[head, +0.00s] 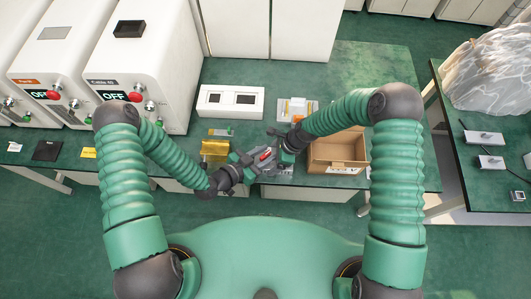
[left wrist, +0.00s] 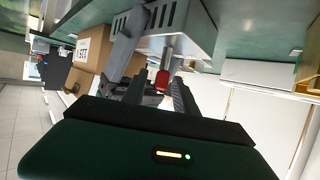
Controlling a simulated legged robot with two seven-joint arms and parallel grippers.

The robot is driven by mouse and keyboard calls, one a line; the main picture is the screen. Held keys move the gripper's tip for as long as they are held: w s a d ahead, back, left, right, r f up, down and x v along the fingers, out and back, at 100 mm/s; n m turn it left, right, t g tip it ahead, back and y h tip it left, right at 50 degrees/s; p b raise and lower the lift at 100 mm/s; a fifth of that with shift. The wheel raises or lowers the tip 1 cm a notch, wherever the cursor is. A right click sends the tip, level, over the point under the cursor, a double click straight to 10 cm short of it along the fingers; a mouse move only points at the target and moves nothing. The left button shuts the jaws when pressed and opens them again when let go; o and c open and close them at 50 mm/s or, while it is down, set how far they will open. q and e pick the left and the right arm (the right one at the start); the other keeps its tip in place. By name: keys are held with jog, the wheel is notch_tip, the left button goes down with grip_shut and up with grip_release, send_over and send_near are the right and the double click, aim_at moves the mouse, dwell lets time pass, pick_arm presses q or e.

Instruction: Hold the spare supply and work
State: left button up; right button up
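My left gripper (head: 250,160) is at the near middle of the green bench, beside a small grey device (head: 278,169). In the left wrist view its fingers (left wrist: 152,78) stand apart. A red-tipped piece (left wrist: 161,81) shows between them, in front of a grey slotted housing (left wrist: 178,35); whether a finger touches it is hidden. The red piece also shows in the head view (head: 265,154). My right gripper (head: 282,149) is just right of the left one, over the device; its fingers are too small to read. I cannot tell which thing is the spare supply.
A white box with two dark windows (head: 230,102) stands behind the grippers. White machines with OFF displays (head: 145,65) fill the back left. A second table (head: 485,180) stands right.

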pick_arm(q)
grip_shut()
jog(key=shift+n+t, duration=0.3)
jog(key=shift+t, duration=0.1)
jog(key=shift+d+y, duration=0.1)
jog(key=shift+y, duration=0.2)
jog(key=n+t+y, duration=0.2)
jog(key=n+y, duration=0.1)
jog(key=n+t+y, duration=0.1)
jog(key=n+y, duration=0.4)
jog(key=shift+y, duration=0.3)
jog(key=shift+n, duration=0.3)
grip_release()
